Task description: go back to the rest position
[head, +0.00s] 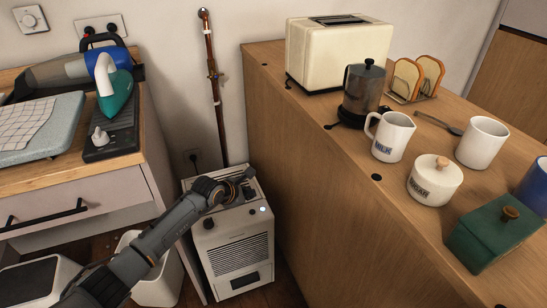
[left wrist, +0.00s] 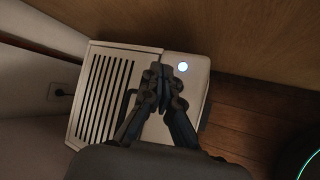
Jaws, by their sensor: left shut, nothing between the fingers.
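My left arm comes in from the lower left of the head view. Its gripper (head: 243,178) is over the top of a white box-shaped appliance (head: 236,250) with a front grille. In the left wrist view the gripper (left wrist: 161,70) is shut and empty, with the appliance's slatted top (left wrist: 108,95) behind it. A round lit button (left wrist: 183,67) shows near the fingertips. I cannot tell whether the fingers touch the appliance. My right gripper is in neither view.
A wooden counter (head: 275,120) stands right of the appliance, carrying a toaster (head: 335,55), a french press (head: 362,90), a milk jug (head: 391,136) and a green box (head: 492,235). At left, a worktop (head: 75,178) holds an iron (head: 113,88). A white bin (head: 160,285) stands below.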

